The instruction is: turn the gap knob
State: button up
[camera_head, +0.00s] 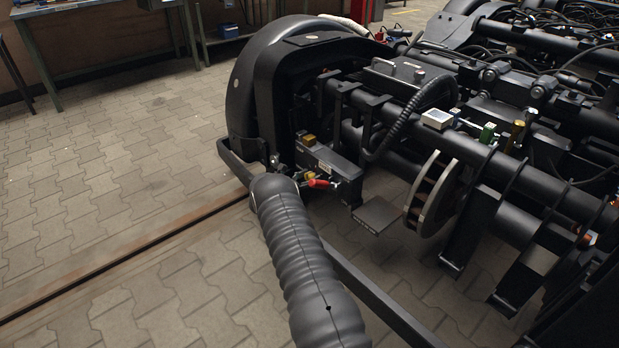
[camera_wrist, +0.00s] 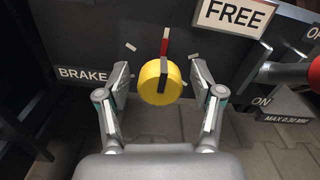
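A round yellow knob (camera_wrist: 159,86) with a dark grip bar shows in the middle of the wrist view. A red mark (camera_wrist: 165,42) lies just above it. The plate around it carries a BRAKE label (camera_wrist: 83,75) at left and a FREE label (camera_wrist: 235,15) at upper right. No label on the knob itself names it as the gap knob. My gripper (camera_wrist: 160,75) is open, with one finger on each side of the knob and a visible space on both sides. In the head view my arm mostly hides the gripper, beside a dark box (camera_head: 330,162) on the bogie.
A red handle (camera_wrist: 314,72) stands at the right, near an ON label (camera_wrist: 262,101) and a MAX 0.30 MM label (camera_wrist: 287,119). A brake disc (camera_head: 434,195) and a flat dark plate (camera_head: 377,214) are right of the box. Open paved floor (camera_head: 110,180) lies left.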

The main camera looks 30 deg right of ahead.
jog(key=c, duration=1)
jog(key=shift+o, duration=0.2)
jog(key=shift+f+m+b, duration=0.1)
jog(key=shift+m+b, duration=0.2)
jog(key=shift+b, duration=0.2)
jog(key=m+b, duration=0.1)
jog(key=b, duration=0.1)
jog(key=shift+f+m+b, duration=0.2)
jog(key=shift+m+b, duration=0.2)
jog(key=m+b, duration=0.2)
jog(key=b, duration=0.1)
jog(key=shift+m, duration=0.3)
jog(key=m, duration=0.1)
jog(key=m+b, duration=0.1)
jog(key=shift+s+r+m, duration=0.1)
jog(key=shift+r+m, duration=0.15)
jog(key=shift+m, duration=0.15)
jog(key=shift+d+m, duration=0.1)
jog(key=shift+m, duration=1.8)
